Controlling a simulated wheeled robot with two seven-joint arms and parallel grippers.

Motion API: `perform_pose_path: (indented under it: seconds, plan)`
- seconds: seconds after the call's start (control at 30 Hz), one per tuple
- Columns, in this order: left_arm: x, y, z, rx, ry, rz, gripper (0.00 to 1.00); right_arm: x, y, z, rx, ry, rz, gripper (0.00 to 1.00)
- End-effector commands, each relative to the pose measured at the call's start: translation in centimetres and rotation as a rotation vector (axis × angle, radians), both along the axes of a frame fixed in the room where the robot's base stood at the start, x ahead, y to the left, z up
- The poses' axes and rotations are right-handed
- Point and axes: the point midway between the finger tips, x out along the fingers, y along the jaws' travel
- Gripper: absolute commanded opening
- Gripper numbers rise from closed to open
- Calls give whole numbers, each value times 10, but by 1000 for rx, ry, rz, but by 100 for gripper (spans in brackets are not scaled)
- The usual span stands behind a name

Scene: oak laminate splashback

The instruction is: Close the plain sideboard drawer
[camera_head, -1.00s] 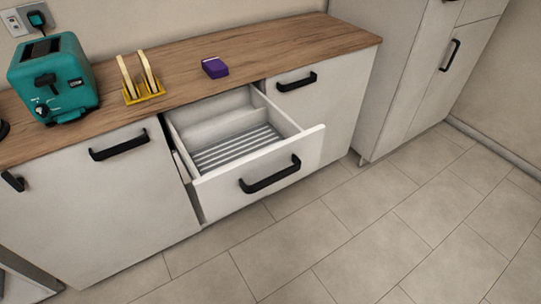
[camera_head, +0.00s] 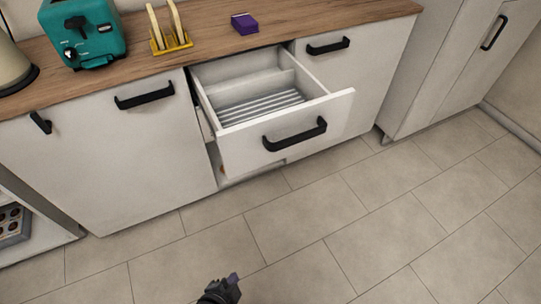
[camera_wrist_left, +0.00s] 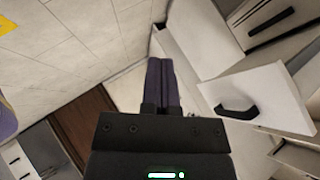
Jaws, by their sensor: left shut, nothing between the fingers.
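The white sideboard drawer (camera_head: 335,107) stands pulled out, with a black bar handle (camera_head: 295,134) on its front. Its inside is empty apart from a grey ribbed floor. The drawer front also shows at the right of the left wrist view (camera_wrist_left: 262,92), with its black handle. My left gripper (camera_head: 232,278) is low at the bottom edge of the head view, in front of the drawer and well apart from it. In the left wrist view its fingers (camera_wrist_left: 160,68) are together with nothing between them. My right gripper is in neither view.
On the wooden worktop (camera_head: 215,45) stand a teal toaster (camera_head: 85,32), a yellow toast rack (camera_head: 170,40) and a purple box (camera_head: 244,23). A closed cupboard door (camera_head: 140,150) is left of the drawer. The tiled floor (camera_head: 400,210) in front is clear.

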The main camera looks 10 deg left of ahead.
Motion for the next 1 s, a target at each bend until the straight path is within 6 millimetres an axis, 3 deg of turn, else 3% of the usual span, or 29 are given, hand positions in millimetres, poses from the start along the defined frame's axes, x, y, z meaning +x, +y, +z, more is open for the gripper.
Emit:
perform_pose_path:
  seconds: [0.03,0.1,0.2,0.3,0.47,0.9,1.0]
  plan:
    - [41,-19,26,68,-201,-88,0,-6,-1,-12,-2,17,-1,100]
    - [85,-37,80,216,-478,-177,0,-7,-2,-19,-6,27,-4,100]
    - [115,-48,136,386,-727,-206,0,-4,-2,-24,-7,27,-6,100]
    - [124,-50,161,465,-819,-205,0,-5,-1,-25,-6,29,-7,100]
    - [133,-52,162,475,-826,-206,0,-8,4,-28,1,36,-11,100]
    - [223,-69,157,472,-820,-208,0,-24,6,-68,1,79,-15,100]
    - [238,-58,158,475,-820,-209,0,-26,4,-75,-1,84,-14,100]
